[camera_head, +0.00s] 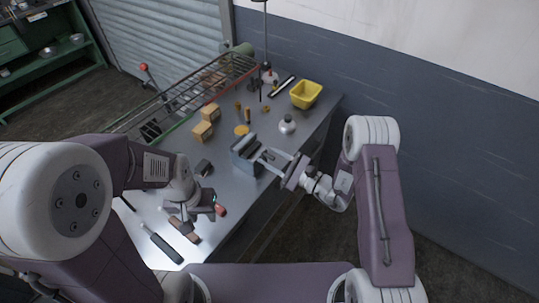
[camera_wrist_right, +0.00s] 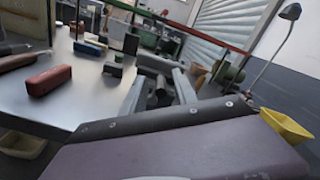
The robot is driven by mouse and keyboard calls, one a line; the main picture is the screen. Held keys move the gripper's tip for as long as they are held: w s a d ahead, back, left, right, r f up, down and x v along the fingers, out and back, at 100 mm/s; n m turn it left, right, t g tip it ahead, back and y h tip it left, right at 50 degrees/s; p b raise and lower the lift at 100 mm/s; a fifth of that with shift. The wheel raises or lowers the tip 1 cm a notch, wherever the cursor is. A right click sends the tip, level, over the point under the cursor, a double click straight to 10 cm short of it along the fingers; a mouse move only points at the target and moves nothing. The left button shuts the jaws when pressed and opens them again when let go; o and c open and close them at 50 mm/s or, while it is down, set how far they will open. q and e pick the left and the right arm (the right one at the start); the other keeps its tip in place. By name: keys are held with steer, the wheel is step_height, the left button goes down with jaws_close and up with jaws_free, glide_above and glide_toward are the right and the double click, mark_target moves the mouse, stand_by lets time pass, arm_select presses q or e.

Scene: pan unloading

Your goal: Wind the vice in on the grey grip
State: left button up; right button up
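The grey vice (camera_head: 245,153) stands near the front edge of the metal workbench. My right gripper (camera_head: 268,161) is at its front side, fingers spread. In the right wrist view, these fingers (camera_wrist_right: 160,85) stand apart with a dark rod-like part, perhaps the vice's screw or handle, between them; whether they touch it I cannot tell. No grey grip can be clearly made out in the jaws. My left gripper (camera_head: 197,219) points down over the left part of the bench and looks open, near a brown block (camera_head: 184,231) and a red piece (camera_head: 220,210).
A dark block (camera_head: 203,167) lies left of the vice. A black-handled tool (camera_head: 164,247) lies at the bench's near end. Wooden blocks (camera_head: 203,131), a white-based flask-like object (camera_head: 287,124), a yellow bin (camera_head: 306,94) and a wire rack (camera_head: 190,92) are farther back.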

steer(key=shift+d, duration=0.1)
jaws_close()
stand_by(0.3)
